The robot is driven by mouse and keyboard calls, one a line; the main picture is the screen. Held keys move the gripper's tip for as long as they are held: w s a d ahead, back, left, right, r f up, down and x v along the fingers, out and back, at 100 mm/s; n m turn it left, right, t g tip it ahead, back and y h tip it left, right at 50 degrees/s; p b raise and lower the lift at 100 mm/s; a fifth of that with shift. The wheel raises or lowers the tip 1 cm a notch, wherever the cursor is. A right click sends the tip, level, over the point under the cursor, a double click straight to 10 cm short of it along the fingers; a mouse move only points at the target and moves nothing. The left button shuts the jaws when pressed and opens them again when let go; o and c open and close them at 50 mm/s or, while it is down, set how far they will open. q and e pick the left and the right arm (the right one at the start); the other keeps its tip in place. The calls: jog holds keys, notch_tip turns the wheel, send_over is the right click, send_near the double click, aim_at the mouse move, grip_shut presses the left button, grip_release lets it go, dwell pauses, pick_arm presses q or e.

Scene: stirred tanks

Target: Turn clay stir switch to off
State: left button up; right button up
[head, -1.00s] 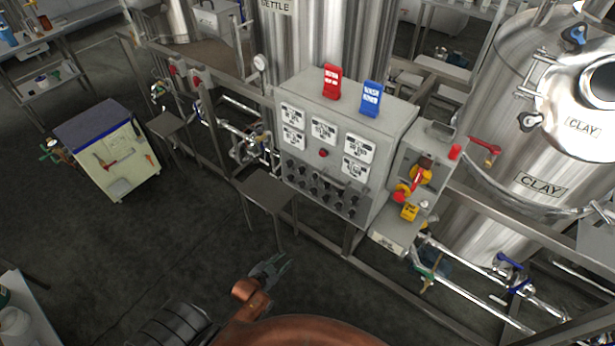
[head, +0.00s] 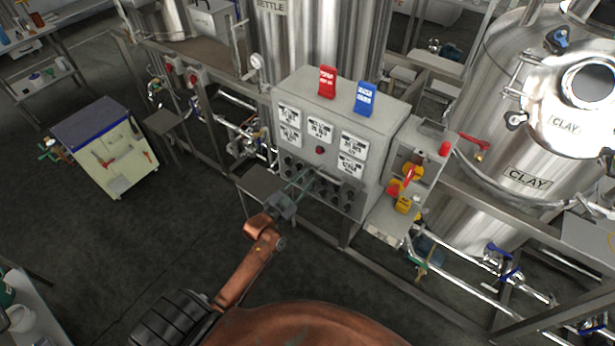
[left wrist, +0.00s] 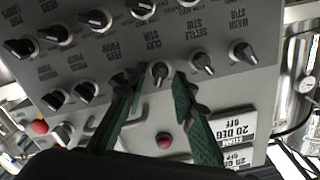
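The grey control box (head: 385,128) carries rows of small black knobs below its white displays. In the left wrist view, the knob by the label that reads CLAY STIR (left wrist: 159,73) lies between the two green fingers of my left gripper (left wrist: 157,85). The fingers are open, one on each side of the knob, with gaps visible; I cannot tell how near the tips are to the panel. In the head view my left gripper (head: 301,181) reaches to the knob rows and hides some knobs. My right gripper is not in view.
Neighbouring knobs (left wrist: 202,63) sit close on both sides. A red button (left wrist: 164,140) is near the fingers. A side box with red and yellow switches (head: 405,185) stands right of the panel. A small metal shelf (head: 262,183) is below left. The steel CLAY tank (head: 490,110) stands behind right.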

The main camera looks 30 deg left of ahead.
pick_arm(q)
jog(key=shift+w, duration=0.6)
grip_shut()
